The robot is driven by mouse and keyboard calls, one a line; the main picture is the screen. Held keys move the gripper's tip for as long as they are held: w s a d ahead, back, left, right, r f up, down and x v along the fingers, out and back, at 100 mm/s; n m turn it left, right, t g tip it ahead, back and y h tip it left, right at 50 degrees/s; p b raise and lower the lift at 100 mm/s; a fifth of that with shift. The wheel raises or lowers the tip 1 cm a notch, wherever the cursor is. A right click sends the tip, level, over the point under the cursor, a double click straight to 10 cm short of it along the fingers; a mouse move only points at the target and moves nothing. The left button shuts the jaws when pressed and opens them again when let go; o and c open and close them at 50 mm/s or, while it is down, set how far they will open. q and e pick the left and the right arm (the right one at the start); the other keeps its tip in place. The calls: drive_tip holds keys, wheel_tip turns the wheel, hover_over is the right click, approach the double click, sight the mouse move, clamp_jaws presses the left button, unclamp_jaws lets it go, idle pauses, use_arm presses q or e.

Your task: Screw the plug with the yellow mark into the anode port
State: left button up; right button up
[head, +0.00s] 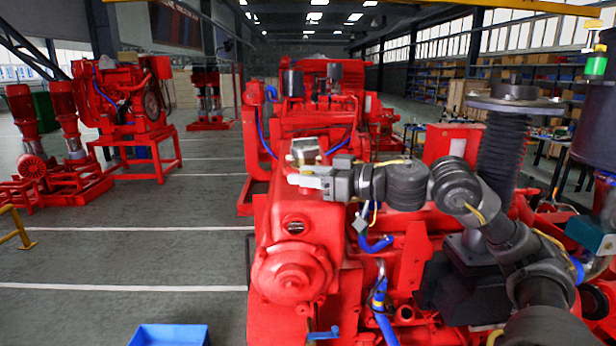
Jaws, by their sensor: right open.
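My right gripper (304,179) reaches in from the right, over the top of the red pumpset housing (322,222). Its pale fingers point left and are open; I see nothing held between them. A round fitting with a dark middle (295,227) sits on the housing's front face, below the gripper and apart from it. It may be the anode port, but I cannot tell for sure. I cannot make out a plug with a yellow mark. My left gripper is out of view.
A small grey metal box (304,150) stands on the pumpset just behind the gripper. Blue hoses (378,244) run beside the housing. A blue bin (170,335) lies at the bottom edge.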

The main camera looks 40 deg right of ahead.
drive_tip(key=shift+d+f+n+g+y, duration=0.15)
drive_tip(key=shift+n+g+y, duration=0.25)
drive_tip(key=shift+y, duration=0.2)
drive_tip(key=shift+n+g+y, duration=0.4)
drive_tip(key=shift+n+y, duration=0.1)
drive_tip(key=shift+y, duration=0.2)
drive_tip(key=n+g+y+p, duration=0.1)
drive_tip(key=r+n+g+y+p, duration=0.1)
drive_tip(key=n+y+p, duration=0.1)
drive_tip(key=shift+w+g, duration=0.15)
drive_tip(key=shift+g, duration=0.25)
drive_tip(key=shift+f+n+g+y, duration=0.2)
drive_tip(key=shift+n+g+y, duration=0.1)
drive_tip(key=shift+y, duration=0.1)
drive_tip(key=shift+f, duration=0.2)
drive_tip(key=shift+p, duration=0.3)
clamp_jaws()
